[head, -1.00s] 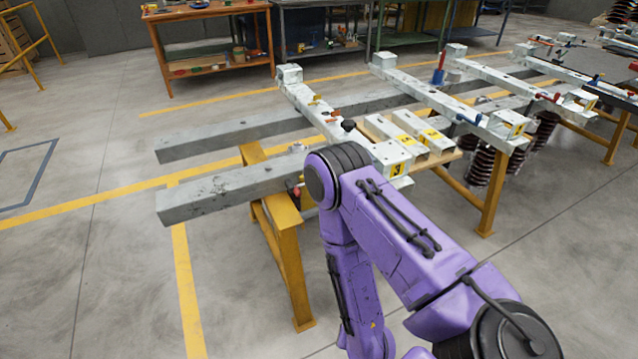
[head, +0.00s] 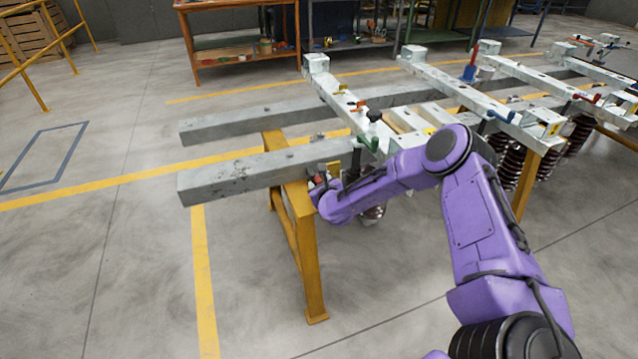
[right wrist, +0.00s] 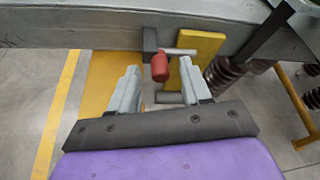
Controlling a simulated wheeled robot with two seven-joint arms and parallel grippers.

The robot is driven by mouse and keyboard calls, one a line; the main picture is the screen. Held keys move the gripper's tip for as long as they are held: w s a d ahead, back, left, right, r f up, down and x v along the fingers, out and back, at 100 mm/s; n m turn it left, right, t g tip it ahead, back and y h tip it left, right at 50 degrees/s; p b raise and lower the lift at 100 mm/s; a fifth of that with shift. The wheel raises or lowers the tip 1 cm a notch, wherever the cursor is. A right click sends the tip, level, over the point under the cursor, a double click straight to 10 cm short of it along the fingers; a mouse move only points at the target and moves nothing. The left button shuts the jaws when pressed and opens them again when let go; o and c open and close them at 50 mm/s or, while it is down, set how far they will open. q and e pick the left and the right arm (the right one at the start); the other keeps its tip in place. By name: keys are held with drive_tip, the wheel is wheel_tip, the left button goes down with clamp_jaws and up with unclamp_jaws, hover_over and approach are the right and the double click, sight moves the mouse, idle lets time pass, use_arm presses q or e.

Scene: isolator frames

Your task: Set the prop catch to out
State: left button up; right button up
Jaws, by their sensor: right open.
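A red knob (right wrist: 160,67) shows in the right wrist view on a dark block (right wrist: 150,40), beside a grey pin (right wrist: 180,52) and an upright yellow plate (right wrist: 200,62). It looks like the prop catch, but which way it is set I cannot tell. My right gripper (right wrist: 159,69) is open, with its two pale fingers on either side of the knob and apart from it. In the head view a small red spot (head: 318,178) shows at the end of my right arm, by the yellow trestle (head: 305,235). My fingers are mostly hidden there. My left gripper is not in view.
Grey beams (head: 250,172) rest on the trestle, just above my right gripper. White frames with coloured handles, including a green one (head: 367,143), lie across them. Brown ribbed insulators (right wrist: 228,72) hang at the right. The floor at the left is clear.

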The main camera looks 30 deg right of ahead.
drive_tip(key=shift+w+d+f, duration=0.2)
drive_tip(key=shift+w+f, duration=0.05)
drive_tip(key=shift+w, duration=0.4)
drive_tip(key=shift+c, duration=0.3)
clamp_jaws()
drive_tip(key=shift+a+f, duration=0.1)
drive_tip(key=shift+a, duration=0.1)
drive_tip(key=a+b, duration=0.1)
drive_tip(key=a, duration=0.1)
drive_tip(key=w+a+b, duration=0.1)
drive_tip(key=a+b, duration=0.1)
drive_tip(key=shift+a+f, duration=0.1)
drive_tip(key=shift+f, duration=0.05)
drive_tip(key=shift+a, duration=0.35)
drive_tip(key=shift+r, duration=0.2)
